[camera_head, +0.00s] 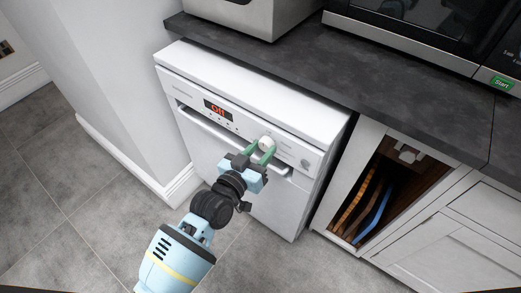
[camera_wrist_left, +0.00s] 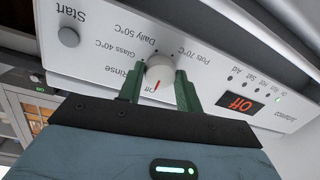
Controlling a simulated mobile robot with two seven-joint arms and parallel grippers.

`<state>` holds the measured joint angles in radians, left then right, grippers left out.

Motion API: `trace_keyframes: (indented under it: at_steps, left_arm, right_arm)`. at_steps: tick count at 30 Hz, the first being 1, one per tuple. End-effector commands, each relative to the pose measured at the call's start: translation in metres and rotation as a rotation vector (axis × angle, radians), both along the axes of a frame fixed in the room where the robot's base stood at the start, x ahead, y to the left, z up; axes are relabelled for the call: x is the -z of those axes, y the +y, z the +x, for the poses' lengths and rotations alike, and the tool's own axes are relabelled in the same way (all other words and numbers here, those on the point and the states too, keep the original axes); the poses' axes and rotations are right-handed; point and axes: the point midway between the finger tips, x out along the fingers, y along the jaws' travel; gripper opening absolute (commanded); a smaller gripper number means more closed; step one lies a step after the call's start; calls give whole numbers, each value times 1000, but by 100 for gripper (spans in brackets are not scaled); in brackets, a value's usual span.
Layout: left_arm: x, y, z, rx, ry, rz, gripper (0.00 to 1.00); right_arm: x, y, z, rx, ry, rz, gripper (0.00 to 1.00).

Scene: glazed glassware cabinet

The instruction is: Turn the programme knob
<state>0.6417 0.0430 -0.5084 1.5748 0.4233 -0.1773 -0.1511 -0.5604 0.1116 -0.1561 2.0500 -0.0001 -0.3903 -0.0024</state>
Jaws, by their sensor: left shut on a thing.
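The white programme knob (camera_head: 266,143) is on the control panel of the white dishwasher (camera_head: 200,141). In the left wrist view the knob (camera_wrist_left: 159,72) shows a red pointer line at the Off mark. Labels around it read Rinse, Glass 40°C, Daily 50°C and Pots 70°C. My left gripper (camera_head: 260,152) has its green fingers shut on the knob, one on each side. It also shows in the left wrist view (camera_wrist_left: 160,82). The red display (camera_wrist_left: 240,103) reads Off. My right gripper is not in view.
A Start button (camera_wrist_left: 68,37) is on the same panel, and the dishwasher handle (camera_head: 208,127) runs below the display. A dark worktop (camera_head: 380,90) overhangs the dishwasher. An open cubby with boards (camera_head: 370,205) is to the right. The grey tiled floor (camera_head: 60,220) is clear.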

Motion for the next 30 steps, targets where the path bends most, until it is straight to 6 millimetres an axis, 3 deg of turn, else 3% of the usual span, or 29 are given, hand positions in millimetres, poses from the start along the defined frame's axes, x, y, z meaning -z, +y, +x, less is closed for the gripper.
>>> trace_keyframes:
  at_steps: [1,6,17,30]
  left_arm:
    - [-1,0,0,-1,-1,-4,36]
    - [-1,0,0,0,-1,-2,57]
    - [0,3,-4,0,0,0,57]
    - [-5,36,-56,0,0,0,57]
  right_arm:
    - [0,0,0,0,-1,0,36]
    - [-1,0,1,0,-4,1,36]
    - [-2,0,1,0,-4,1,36]
    - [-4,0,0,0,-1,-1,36]
